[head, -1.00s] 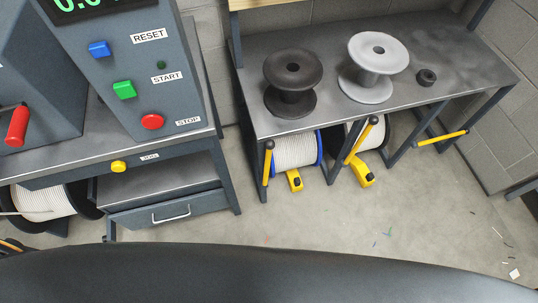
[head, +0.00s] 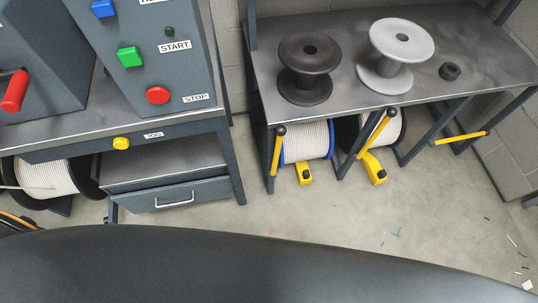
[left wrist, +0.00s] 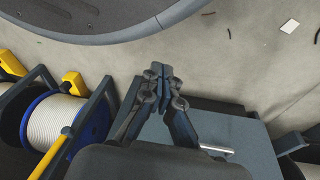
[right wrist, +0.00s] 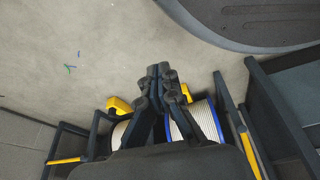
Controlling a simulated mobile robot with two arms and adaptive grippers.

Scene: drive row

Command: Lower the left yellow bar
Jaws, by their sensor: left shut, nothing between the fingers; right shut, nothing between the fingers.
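The left yellow bar (head: 277,152) stands nearly upright with a black knob on top, at the front left of the rack, beside a blue-rimmed spool of white cable (head: 308,141). In the right wrist view the bar (right wrist: 246,148) runs to the right of the blue-rimmed spool (right wrist: 205,120). In the left wrist view a yellow bar (left wrist: 50,157) lies beside the same kind of spool (left wrist: 68,125). My left gripper (left wrist: 158,72) and right gripper (right wrist: 159,70) are shut and empty, apart from the bars. Neither gripper shows in the head view.
A second yellow bar (head: 375,132) leans tilted, and a third (head: 460,138) lies nearly level. Yellow pedals (head: 304,173) sit on the floor. A control desk (head: 170,128) stands left of the rack (head: 265,60). The floor (head: 330,220) in front is mostly clear, with small scraps at right.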

